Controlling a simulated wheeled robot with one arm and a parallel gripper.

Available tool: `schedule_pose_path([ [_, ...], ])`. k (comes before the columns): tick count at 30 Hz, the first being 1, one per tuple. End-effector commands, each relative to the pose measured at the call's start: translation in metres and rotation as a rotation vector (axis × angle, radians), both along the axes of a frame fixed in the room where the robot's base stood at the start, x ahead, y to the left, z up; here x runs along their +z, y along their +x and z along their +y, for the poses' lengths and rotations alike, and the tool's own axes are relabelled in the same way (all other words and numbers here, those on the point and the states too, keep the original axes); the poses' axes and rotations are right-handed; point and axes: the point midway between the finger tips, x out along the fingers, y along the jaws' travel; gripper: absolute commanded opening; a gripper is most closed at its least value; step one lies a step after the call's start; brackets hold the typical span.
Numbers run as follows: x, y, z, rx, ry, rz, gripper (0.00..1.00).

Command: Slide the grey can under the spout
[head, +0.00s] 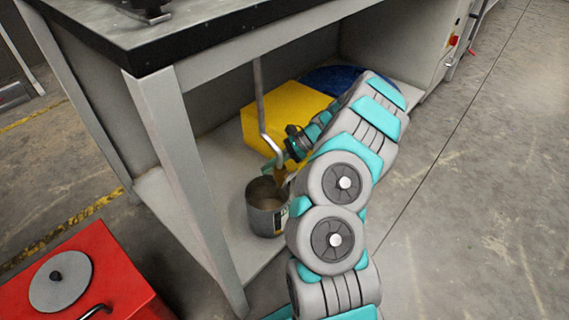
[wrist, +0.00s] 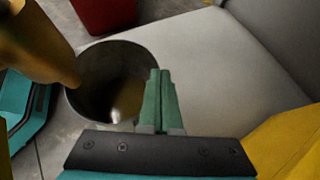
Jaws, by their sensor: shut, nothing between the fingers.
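The grey can (head: 262,222) stands upright and open-topped on the lower shelf under the bench, with a pale label on its side. It also shows in the wrist view (wrist: 105,72), with something brownish inside. A bent grey pipe comes down from the bench, and the brass-coloured spout (head: 281,175) hangs near the can's rim. In the wrist view the spout (wrist: 40,42) overlaps the can's left edge. My gripper (head: 271,166) is shut and empty beside the spout. In the wrist view my fingertips (wrist: 160,73) overlap the can's right rim; I cannot tell whether they touch it.
A yellow box (head: 290,108) and a dark blue round thing (head: 335,78) sit behind on the shelf (head: 222,165). A bench leg (head: 185,180) stands left of the can. A red box (head: 95,265) stands at the front left. The shelf beside the can is bare.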

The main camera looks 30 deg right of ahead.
Motion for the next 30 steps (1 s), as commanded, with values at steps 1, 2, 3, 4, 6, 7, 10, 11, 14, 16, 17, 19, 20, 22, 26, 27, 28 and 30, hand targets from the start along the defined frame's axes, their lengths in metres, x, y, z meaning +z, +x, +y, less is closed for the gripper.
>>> schedule_pose_path([
  [1,0.0,0.002,0.008,0.002,0.0,-0.001,0.0],
  [2,0.0,0.002,0.013,0.002,0.0,-0.001,0.0],
  [3,0.0,0.003,0.018,0.002,0.001,0.0,0.0],
  [4,-0.002,0.003,0.02,0.002,0.001,0.001,0.0],
  [6,-0.012,0.003,0.018,0.001,0.001,0.003,0.0],
  [7,-0.011,0.003,0.018,0.0,0.0,0.002,0.0],
  [10,-0.014,0.003,0.017,-0.001,-0.001,0.002,0.0],
  [11,-0.015,0.003,0.017,-0.001,-0.001,0.001,0.0],
  [14,-0.017,0.003,0.017,-0.001,-0.002,0.001,0.0],
  [16,-0.017,0.003,0.017,-0.001,-0.003,0.001,0.0],
  [17,-0.018,0.003,0.017,-0.001,-0.003,0.001,0.0],
  [19,-0.018,0.003,0.017,0.0,-0.004,0.002,0.0],
  [20,-0.019,0.003,0.017,0.0,-0.005,0.002,0.0],
  [22,-0.019,0.003,0.015,0.0,-0.005,0.003,0.0],
  [26,-0.019,0.001,0.002,-0.003,-0.01,0.002,0.0],
  [27,-0.02,-0.001,-0.003,-0.003,-0.01,0.004,0.0],
  [28,-0.02,-0.002,-0.006,-0.002,-0.009,0.005,0.0],
  [30,-0.021,-0.004,-0.01,-0.001,-0.007,0.007,0.0],
])
